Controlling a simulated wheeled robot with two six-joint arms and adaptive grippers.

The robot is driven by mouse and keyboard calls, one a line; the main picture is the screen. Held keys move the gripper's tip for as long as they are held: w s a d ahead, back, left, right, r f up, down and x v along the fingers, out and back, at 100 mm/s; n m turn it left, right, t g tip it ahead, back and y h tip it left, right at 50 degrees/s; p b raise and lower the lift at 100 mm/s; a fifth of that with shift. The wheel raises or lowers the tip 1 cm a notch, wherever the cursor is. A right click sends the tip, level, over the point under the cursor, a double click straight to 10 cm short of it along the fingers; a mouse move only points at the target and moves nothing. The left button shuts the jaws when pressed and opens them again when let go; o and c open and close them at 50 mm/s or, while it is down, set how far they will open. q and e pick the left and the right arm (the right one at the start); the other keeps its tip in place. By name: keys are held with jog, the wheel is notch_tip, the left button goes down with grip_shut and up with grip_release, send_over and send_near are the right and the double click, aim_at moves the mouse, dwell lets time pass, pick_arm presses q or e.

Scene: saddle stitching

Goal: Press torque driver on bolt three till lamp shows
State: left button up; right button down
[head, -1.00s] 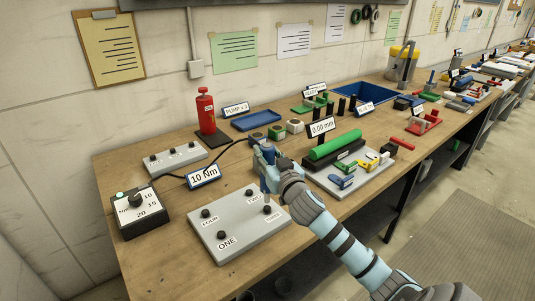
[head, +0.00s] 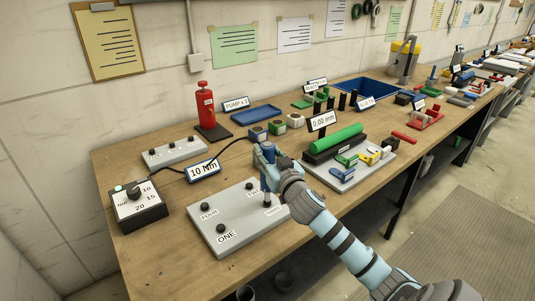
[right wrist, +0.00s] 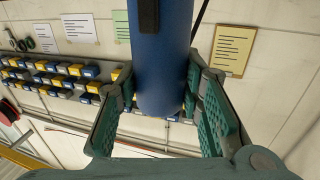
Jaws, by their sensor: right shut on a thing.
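The blue torque driver (head: 266,182) stands roughly upright over the right corner of the grey bolt plate (head: 225,238). My right gripper (head: 268,160) is shut on it; the right wrist view shows the blue driver body (right wrist: 162,60) between the two finger pads. The driver's lower end is at bolt three (head: 267,203), whose label is partly visible; I cannot tell whether it is fully seated. Bolts one (head: 221,228), four (head: 205,206) and two (head: 249,186) stand free. The torque controller (head: 137,208) has a dial and a small corner lamp (head: 118,188) that looks pale. My left gripper is out of view.
A 10 Nm sign (head: 203,171) and a dark cable lie behind the plate. A grey block with knobs (head: 174,152) and a red pump bottle (head: 206,110) stand further back. A fixture with a green cylinder (head: 337,141) is close to the right of my gripper.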

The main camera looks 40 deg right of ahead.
jog(key=shift+f, duration=0.15)
dwell(1.4)
notch_tip(320, 180, up, 6)
jog(key=p, duration=0.6)
jog(key=shift+r, duration=0.25)
jog(key=shift+f, duration=0.1)
